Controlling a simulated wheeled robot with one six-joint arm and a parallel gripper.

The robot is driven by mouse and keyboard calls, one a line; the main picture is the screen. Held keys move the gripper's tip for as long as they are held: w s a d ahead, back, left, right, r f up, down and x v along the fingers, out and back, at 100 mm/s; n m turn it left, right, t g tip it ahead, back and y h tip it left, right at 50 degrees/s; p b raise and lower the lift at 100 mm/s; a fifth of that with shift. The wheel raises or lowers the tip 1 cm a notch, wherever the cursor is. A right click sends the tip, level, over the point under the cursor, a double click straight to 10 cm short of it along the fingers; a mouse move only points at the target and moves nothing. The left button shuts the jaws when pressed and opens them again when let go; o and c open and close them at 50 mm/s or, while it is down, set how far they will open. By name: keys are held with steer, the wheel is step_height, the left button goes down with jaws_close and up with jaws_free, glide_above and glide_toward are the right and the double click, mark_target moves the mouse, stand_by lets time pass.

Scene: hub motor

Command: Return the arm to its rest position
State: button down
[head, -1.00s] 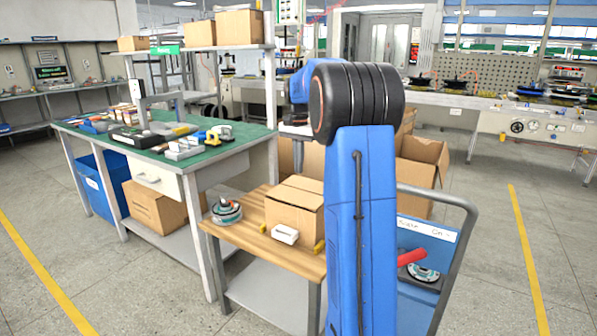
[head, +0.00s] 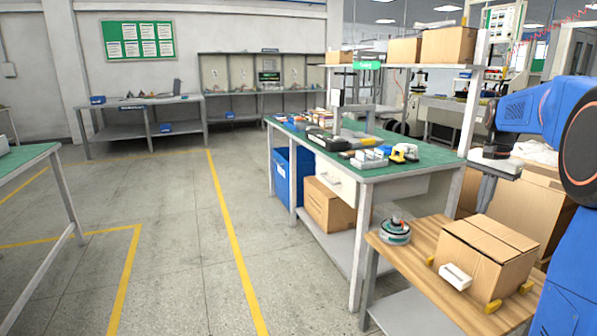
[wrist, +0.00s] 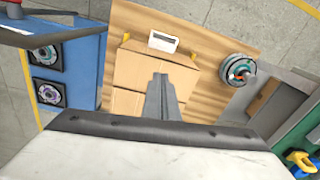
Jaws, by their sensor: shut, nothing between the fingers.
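My blue arm (head: 545,105) stands at the right edge of the head view, bent at a large black joint. My gripper (head: 485,195) hangs from its far end, fingers down, beyond the cardboard box on the wooden-topped table. In the wrist view my gripper (wrist: 161,76) is shut, its dark fingers together and nothing held. From there the fingers overlap the closed cardboard box (wrist: 138,72) below. I cannot tell the exact height between them.
The wooden-topped table (head: 408,262) carries the box (head: 485,262), a round motor-like part (head: 395,231) and a small white block (head: 455,276). A green-topped workbench (head: 437,157) stands behind it. Open floor lies left.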

steer(key=s+a+n+t, duration=0.2)
steer(key=s+a+n, duration=0.4)
steer(key=s+a, duration=1.05)
steer(key=s+a+f+n+t, duration=0.1)
steer(key=s+a+f+n, duration=0.2)
steer(key=s, duration=0.5)
steer(key=s+a+f+n+t, duration=0.1)
steer(key=s+a+f+n, duration=0.2)
steer(key=s+a+f, duration=0.3)
step_height(320, 180, down, 2)
steer(key=shift+s+a+f, duration=0.15)
steer(key=shift+s+a, duration=0.15)
steer(key=shift+s, duration=0.95)
